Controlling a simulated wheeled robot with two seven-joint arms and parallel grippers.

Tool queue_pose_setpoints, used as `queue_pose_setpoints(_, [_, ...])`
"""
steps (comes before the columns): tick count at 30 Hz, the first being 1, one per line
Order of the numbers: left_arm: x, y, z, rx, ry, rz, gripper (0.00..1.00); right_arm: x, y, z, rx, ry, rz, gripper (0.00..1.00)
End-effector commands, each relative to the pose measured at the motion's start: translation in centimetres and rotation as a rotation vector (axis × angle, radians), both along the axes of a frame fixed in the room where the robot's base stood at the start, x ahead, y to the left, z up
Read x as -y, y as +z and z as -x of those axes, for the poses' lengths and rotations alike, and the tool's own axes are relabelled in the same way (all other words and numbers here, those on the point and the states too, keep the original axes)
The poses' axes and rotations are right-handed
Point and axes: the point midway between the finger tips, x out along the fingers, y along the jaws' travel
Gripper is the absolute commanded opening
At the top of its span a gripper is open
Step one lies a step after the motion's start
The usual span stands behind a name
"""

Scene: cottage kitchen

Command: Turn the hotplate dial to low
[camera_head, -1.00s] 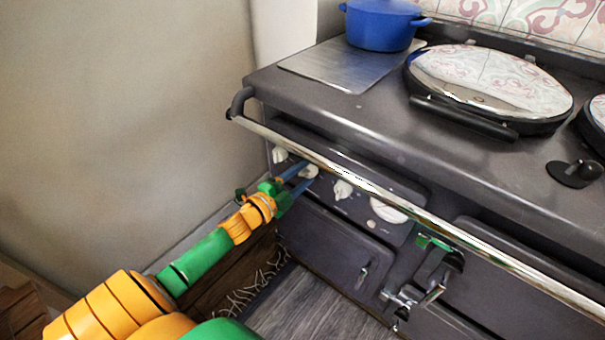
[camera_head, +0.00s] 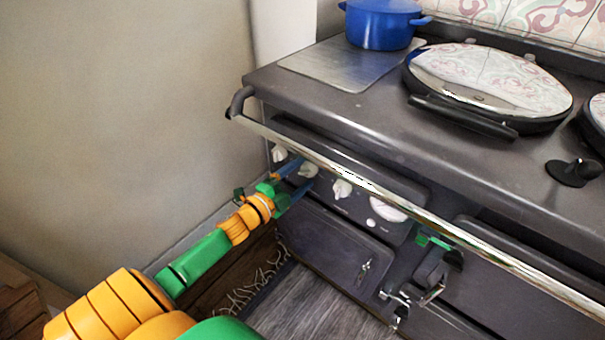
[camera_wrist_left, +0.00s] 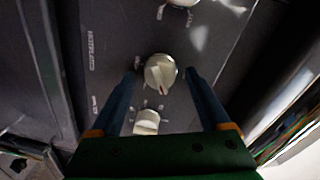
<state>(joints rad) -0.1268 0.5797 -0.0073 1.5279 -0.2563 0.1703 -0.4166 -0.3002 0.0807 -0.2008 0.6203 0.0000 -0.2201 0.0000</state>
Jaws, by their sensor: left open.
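The front panel of the dark range carries several white dials below the rail. My left gripper (camera_head: 290,180) reaches in from the left at one white dial (camera_head: 308,170), under the rail. In the left wrist view this dial (camera_wrist_left: 160,72) sits between the two blue fingers (camera_wrist_left: 166,90), with a gap on each side. The gripper is open. Another white dial (camera_wrist_left: 146,122) is nearer the palm, and one more (camera_wrist_left: 183,2) is at the top edge. Panel lettering is too small to read. My right gripper is not in view.
A shiny rail (camera_head: 400,205) runs across the front, close above the gripper. A blue pot (camera_head: 383,25) and a round-lidded hotplate (camera_head: 492,78) are on top. A wall (camera_head: 120,100) stands at left.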

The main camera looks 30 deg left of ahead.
Motion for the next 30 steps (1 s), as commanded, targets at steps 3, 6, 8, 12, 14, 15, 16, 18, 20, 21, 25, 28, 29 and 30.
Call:
queue_pose_setpoints(3, [-0.2, 0.1, 1.9, -0.005, 0.000, 0.000, 0.80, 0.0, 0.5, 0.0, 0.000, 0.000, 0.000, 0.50])
queue_pose_setpoints(6, [-0.4, 0.2, 3.9, -0.005, 0.001, 0.001, 0.80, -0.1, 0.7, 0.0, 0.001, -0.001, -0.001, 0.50])
queue_pose_setpoints(8, [-0.5, 0.2, 5.0, -0.006, 0.001, 0.001, 0.80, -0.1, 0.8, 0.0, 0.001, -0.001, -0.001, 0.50])
queue_pose_setpoints(12, [-0.7, 0.3, 6.4, -0.003, 0.000, 0.000, 0.80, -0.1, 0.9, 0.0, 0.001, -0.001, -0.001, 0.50])
queue_pose_setpoints(14, [-0.7, 0.3, 6.6, -0.002, 0.000, -0.001, 0.80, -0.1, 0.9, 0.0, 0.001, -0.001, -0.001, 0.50])
queue_pose_setpoints(15, [-0.7, 0.4, 6.6, -0.001, 0.000, -0.001, 0.80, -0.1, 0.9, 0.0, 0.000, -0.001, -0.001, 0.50])
queue_pose_setpoints(16, [-0.7, 0.4, 6.6, -0.001, 0.000, -0.001, 0.80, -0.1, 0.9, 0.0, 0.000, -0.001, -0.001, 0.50])
queue_pose_setpoints(18, [-0.7, 0.3, 6.6, -0.001, 0.000, -0.001, 0.80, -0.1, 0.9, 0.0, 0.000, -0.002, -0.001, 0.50])
queue_pose_setpoints(20, [-0.7, 0.3, 6.6, -0.001, 0.000, -0.001, 0.80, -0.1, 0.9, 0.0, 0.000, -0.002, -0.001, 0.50])
queue_pose_setpoints(21, [-0.7, 0.3, 6.6, -0.001, 0.000, -0.001, 0.80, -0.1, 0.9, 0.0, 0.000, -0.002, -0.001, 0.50])
queue_pose_setpoints(25, [-0.7, 0.2, 6.6, -0.004, 0.001, 0.002, 0.80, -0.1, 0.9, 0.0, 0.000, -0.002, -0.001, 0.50])
queue_pose_setpoints(28, [-1.4, -2.6, 7.0, -0.074, 0.049, 0.059, 0.80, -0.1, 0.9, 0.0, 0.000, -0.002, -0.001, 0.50])
queue_pose_setpoints(29, [-1.8, -4.4, 7.4, -0.121, 0.082, 0.097, 0.80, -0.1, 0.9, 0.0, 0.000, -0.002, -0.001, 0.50])
queue_pose_setpoints(30, [-2.1, -7.6, 8.3, -0.202, 0.134, 0.162, 0.80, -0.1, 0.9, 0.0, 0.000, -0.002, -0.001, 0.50])
